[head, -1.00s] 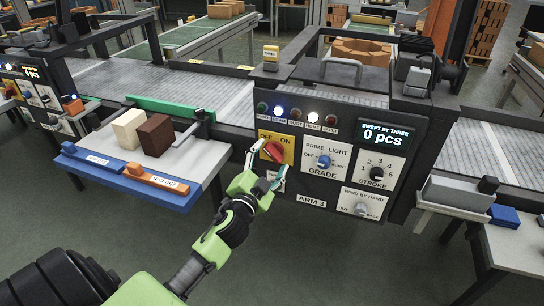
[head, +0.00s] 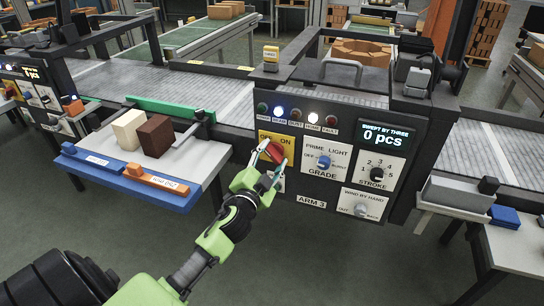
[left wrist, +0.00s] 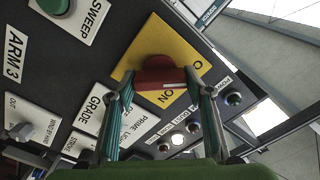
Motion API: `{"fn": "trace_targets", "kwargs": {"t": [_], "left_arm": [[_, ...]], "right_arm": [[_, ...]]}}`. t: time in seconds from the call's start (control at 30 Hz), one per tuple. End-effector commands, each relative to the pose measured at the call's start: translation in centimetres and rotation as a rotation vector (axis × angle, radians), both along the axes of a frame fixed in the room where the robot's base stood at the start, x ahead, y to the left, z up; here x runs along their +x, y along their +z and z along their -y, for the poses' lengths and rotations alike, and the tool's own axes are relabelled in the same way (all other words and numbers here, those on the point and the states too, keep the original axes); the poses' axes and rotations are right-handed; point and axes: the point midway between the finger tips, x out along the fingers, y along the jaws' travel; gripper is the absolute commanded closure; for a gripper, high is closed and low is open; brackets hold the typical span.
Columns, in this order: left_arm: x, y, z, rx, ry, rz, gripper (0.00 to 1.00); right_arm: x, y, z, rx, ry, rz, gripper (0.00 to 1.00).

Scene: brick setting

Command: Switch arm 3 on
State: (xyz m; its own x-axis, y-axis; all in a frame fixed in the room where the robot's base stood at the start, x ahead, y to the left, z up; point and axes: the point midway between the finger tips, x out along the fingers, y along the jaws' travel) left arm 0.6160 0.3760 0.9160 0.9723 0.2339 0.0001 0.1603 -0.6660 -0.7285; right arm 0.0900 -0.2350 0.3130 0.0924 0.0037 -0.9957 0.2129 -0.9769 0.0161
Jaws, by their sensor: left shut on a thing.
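The red rotary switch (head: 277,151) sits on a yellow OFF/ON plate (head: 289,139) on the panel labelled ARM 3 (head: 311,201). My left gripper (head: 271,157) has its fingers on either side of the switch and is shut on it. The left wrist view shows the red knob (left wrist: 160,74) between the two green-padded fingers (left wrist: 158,92), with the yellow plate (left wrist: 148,46) behind. The fingers hide part of the plate's lettering. I cannot tell exactly where the knob points. The power lamp (head: 262,107) looks dark. My right gripper is not in view.
The prime light knob (head: 324,161), stroke dial (head: 377,173) and hand-wind knob (head: 361,209) lie right of the switch. The display (head: 384,137) reads 0 pcs. A side table (head: 190,171) with a cream and a brown block stands left.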

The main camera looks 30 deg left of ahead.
Motion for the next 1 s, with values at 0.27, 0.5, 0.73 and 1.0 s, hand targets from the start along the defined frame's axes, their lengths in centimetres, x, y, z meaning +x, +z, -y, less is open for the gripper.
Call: {"fn": "trace_targets", "kwargs": {"t": [0.27,0.5,0.73,1.0], "left_arm": [[0.0,0.1,0.1,0.150,-0.001,-0.036,0.74],[0.0,0.0,0.1,0.362,-0.001,-0.089,0.74],[0.0,0.0,0.1,0.576,-0.001,-0.139,0.74],[0.0,-0.1,0.1,0.827,-0.002,-0.200,0.74]], "right_arm": [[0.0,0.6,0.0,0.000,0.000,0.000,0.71],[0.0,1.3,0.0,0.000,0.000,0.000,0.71],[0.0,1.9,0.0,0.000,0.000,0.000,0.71],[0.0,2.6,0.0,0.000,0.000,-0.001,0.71]]}}
